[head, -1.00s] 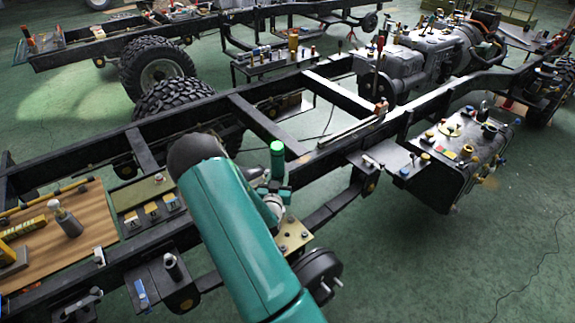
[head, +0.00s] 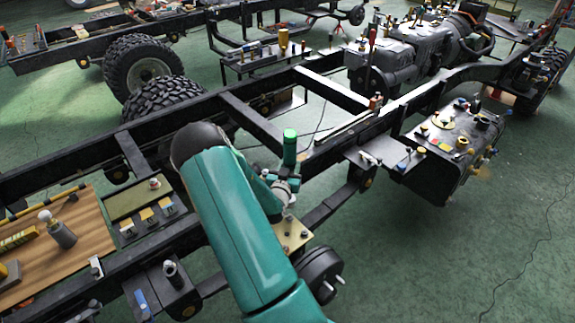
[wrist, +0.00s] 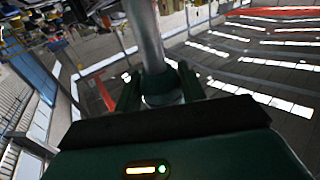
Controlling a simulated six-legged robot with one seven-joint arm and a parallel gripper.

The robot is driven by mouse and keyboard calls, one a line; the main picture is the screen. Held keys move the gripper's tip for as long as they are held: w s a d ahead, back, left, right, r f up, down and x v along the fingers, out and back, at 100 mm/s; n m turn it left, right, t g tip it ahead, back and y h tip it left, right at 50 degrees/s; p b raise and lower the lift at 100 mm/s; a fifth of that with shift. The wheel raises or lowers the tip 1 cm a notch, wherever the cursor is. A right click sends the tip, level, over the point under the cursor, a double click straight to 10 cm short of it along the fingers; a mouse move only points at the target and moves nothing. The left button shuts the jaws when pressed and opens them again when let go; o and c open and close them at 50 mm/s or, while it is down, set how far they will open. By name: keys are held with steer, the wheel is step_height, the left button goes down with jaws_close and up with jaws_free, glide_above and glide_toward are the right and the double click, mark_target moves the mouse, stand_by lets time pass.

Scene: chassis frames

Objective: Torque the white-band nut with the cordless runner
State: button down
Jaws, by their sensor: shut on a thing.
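My gripper (head: 284,187) is shut on an upright tool, which I take to be the cordless runner (head: 289,150). In the head view it shows as a green cylinder with a bright green top and a grey part at the jaws. In the wrist view a grey cylinder (wrist: 147,35) stands between the dark fingers (wrist: 157,92). The runner is above a brass-coloured plate (head: 288,243) with several nuts or studs on the chassis rail. My teal arm covers part of the plate. I cannot tell a white band on any nut, and the runner's lower end is hidden.
The dark chassis frame (head: 243,120) runs diagonally across the view. A wooden board (head: 88,232) with tools lies at the left, beside a small tray (head: 150,222) of labelled parts. A tank (head: 440,170) with loose parts stands at the right. The green floor (head: 400,270) is clear at lower right.

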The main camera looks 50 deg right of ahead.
steer(key=shift+d+f, duration=0.2)
steer(key=shift+f, duration=3.5)
steer(key=shift+a+f, duration=0.1)
steer(key=shift+f, duration=1.6)
stand_by(0.6)
steer(key=shift+a+f, duration=0.1)
steer(key=shift+f, duration=0.15)
stand_by(1.8)
